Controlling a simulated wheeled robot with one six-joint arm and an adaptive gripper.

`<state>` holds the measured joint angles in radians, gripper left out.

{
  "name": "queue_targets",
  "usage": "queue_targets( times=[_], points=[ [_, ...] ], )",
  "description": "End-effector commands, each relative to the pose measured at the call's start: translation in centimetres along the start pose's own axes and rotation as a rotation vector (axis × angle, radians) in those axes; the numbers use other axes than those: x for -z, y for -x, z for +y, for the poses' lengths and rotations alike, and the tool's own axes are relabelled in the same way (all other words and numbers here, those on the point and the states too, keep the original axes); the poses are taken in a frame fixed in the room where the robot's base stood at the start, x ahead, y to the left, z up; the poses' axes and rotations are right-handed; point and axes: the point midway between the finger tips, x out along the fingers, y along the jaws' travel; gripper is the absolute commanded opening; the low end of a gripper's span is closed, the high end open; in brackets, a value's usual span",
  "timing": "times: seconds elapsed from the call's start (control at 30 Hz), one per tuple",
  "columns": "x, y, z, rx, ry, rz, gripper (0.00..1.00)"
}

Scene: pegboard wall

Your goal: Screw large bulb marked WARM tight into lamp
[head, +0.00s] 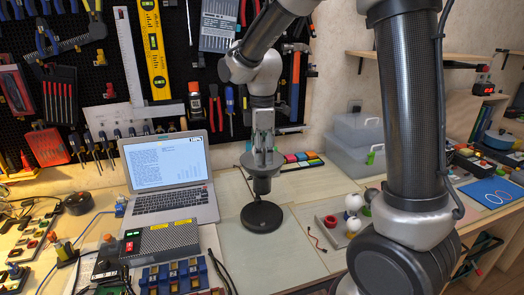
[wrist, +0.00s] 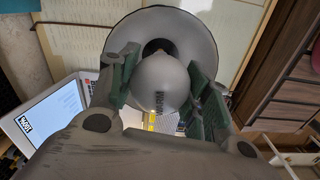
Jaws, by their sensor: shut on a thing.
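A large whitish-grey bulb (wrist: 160,80) with dark lettering, seemingly WARM, sits between the two green-padded fingers of my gripper (wrist: 158,92) in the wrist view. The fingers are shut on its sides and its rounded end faces the camera. Behind it is the grey dish-shaped shade of the lamp (wrist: 190,32) with a dark centre. In the head view my gripper (head: 263,135) points straight down over the lamp (head: 262,215), which has a round black base. The bulb's threaded end and the socket are hidden, so I cannot tell how deep it sits.
A laptop (head: 170,175) stands left of the lamp, with a grey box (head: 165,240) in front. White bulbs (head: 353,203) rest on a grey tray (head: 330,228) to the right. Clear storage boxes (head: 355,140) stand behind. Tools hang on the pegboard (head: 185,80).

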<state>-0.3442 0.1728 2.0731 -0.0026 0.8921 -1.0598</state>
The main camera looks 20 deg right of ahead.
Motion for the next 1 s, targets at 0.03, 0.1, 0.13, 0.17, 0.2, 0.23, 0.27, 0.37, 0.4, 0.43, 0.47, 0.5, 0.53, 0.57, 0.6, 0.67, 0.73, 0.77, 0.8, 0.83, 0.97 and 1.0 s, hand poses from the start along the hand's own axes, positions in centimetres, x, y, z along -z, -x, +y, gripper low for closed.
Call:
queue_targets(
  times=[0.03, 0.1, 0.13, 0.17, 0.2, 0.23, 0.27, 0.37, 0.4, 0.43, 0.47, 0.5, 0.53, 0.57, 0.6, 0.67, 0.73, 0.77, 0.8, 0.83, 0.97, 1.0],
  points=[
    [0.0, -0.1, 0.0, 0.0, 0.0, 0.0, 0.27],
    [0.0, -0.3, 0.0, 0.0, 0.0, 0.0, 0.27],
    [0.0, -0.3, 0.0, 0.0, 0.0, 0.0, 0.27],
    [0.0, -0.4, 0.0, 0.0, 0.0, 0.0, 0.27],
    [0.0, -0.5, 0.0, 0.0, 0.0, 0.0, 0.27],
    [0.0, -0.5, 0.0, 0.0, 0.0, 0.0, 0.27],
    [0.0, -0.6, 0.0, 0.0, 0.0, 0.0, 0.27],
    [0.0, -0.8, 0.0, 0.0, 0.0, 0.0, 0.27],
    [0.0, -0.9, 0.0, 0.0, 0.0, 0.0, 0.27],
    [0.0, -0.9, 0.0, 0.001, 0.0, 0.0, 0.27],
    [0.0, -1.0, 0.0, 0.001, 0.0, 0.0, 0.27],
    [0.0, -1.1, 0.0, 0.001, 0.0, 0.0, 0.27],
    [0.0, -1.1, 0.0, 0.001, 0.0, -0.001, 0.27],
    [0.0, -1.2, 0.0, 0.001, 0.0, -0.001, 0.27],
    [0.0, -1.3, 0.0, 0.001, 0.0, -0.001, 0.27],
    [0.0, -1.4, 0.0, 0.001, 0.0, -0.001, 0.27],
    [0.0, -1.5, 0.0, 0.0, 0.0, 0.0, 0.27],
    [0.0, -1.6, 0.0, 0.0, 0.0, 0.0, 0.27],
    [0.0, -1.6, 0.0, 0.0, 0.0, 0.0, 0.5],
    [0.0, -1.6, 0.0, 0.0, 0.0, 0.0, 0.56],
    [0.0, -1.6, 0.0, 0.0, 0.0, 0.0, 0.73],
    [0.0, -1.6, 0.0, 0.0, 0.0, 0.0, 0.73]
  ],
)
